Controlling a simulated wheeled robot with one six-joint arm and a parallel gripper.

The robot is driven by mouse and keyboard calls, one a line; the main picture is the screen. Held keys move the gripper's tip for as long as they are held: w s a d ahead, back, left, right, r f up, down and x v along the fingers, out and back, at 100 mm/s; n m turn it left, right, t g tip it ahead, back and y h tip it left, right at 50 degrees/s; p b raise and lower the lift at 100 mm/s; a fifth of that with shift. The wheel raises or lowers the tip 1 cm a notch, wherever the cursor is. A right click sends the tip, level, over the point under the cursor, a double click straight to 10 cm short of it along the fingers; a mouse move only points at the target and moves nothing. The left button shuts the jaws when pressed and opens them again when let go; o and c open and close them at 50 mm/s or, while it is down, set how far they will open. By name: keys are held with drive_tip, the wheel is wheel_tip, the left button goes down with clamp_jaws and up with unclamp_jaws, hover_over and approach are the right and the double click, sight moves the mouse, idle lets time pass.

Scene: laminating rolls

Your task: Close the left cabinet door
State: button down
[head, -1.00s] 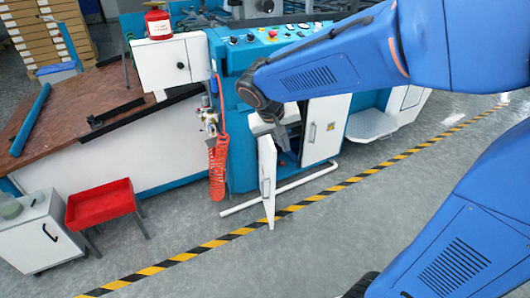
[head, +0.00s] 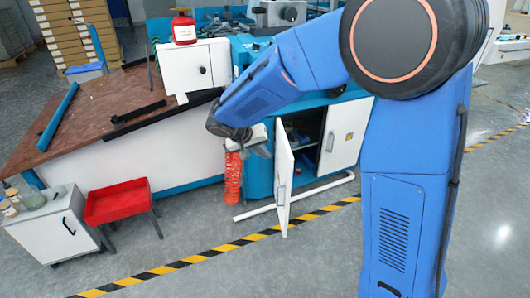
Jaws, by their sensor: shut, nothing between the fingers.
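The left cabinet door (head: 284,180) is a white panel standing open, swung out toward me from the blue machine. The dark cabinet opening (head: 303,128) shows behind it. My gripper (head: 262,150) is at the end of my blue arm, just left of the open door's upper part. It points down and is shut with nothing in it. I cannot tell whether it touches the door.
A red hose (head: 233,177) hangs left of my gripper. A white floor rail (head: 290,196) runs along the machine's foot. A red tray stand (head: 118,201) and a small white cabinet (head: 52,226) stand at the left. The floor in front, with a yellow-black stripe (head: 215,249), is clear.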

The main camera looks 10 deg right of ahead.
sight(288, 164)
drive_tip(key=shift+w+d+f, duration=0.35)
drive_tip(key=shift+d+f, duration=0.55)
drive_tip(key=shift+d, duration=0.3)
drive_tip(key=shift+w+d+f, duration=0.4)
drive_tip(key=shift+d+f, duration=0.45)
drive_tip(key=shift+d, duration=0.4)
drive_tip(key=shift+w+d+f, duration=0.35)
drive_tip(key=shift+d+f, duration=0.55)
drive_tip(key=shift+d, duration=0.3)
drive_tip(key=shift+d, duration=0.15)
